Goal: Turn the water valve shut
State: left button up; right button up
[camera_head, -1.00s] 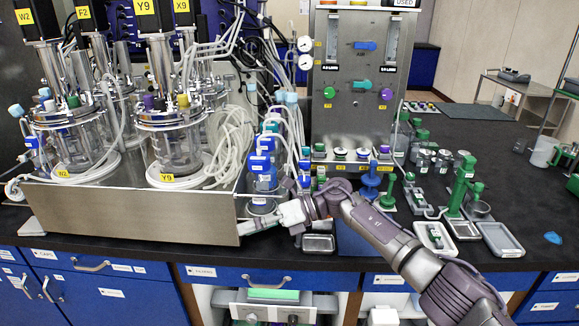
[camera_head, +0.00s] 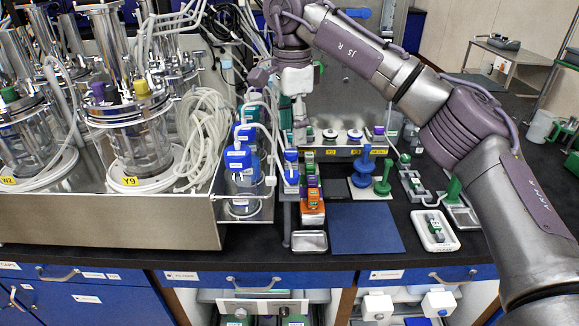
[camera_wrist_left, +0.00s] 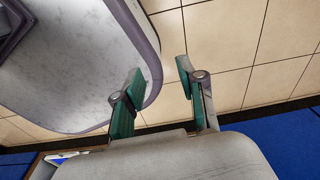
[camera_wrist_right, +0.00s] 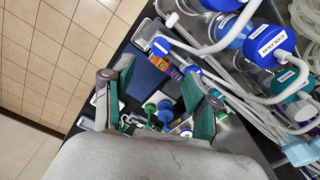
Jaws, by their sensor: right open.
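My right gripper (camera_head: 298,112) points down in front of the steel control panel (camera_head: 350,100), above the row of small coloured caps. In the right wrist view it is open and empty (camera_wrist_right: 158,85), with clear space between its green pads. My right arm hides most of the panel's face, including its coloured knobs; only a bit of green (camera_head: 318,72) shows beside the wrist. I cannot make out which part is the water valve. My left gripper (camera_wrist_left: 160,70) is open and empty over the floor, and is outside the head view.
Blue-capped bottles (camera_head: 240,158) with tubing stand left of the right gripper, beside the glass bioreactors (camera_head: 128,135). A blue mat (camera_head: 365,228), a small metal tray (camera_head: 309,242) and a white tray (camera_head: 435,230) lie on the black bench.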

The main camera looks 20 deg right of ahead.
send_over(291, 173)
notch_tip(291, 173, down, 6)
jog(key=shift+s+d+p, duration=0.1)
jog(key=shift+p, duration=0.2)
notch_tip(291, 173, down, 4)
jog(key=shift+p, duration=0.3)
jog(key=shift+f, duration=0.25)
jog(key=shift+c, duration=1.4)
grip_shut()
pick_arm(q)
jog(key=shift+w+r, duration=0.25)
jog(key=shift+r, duration=0.45)
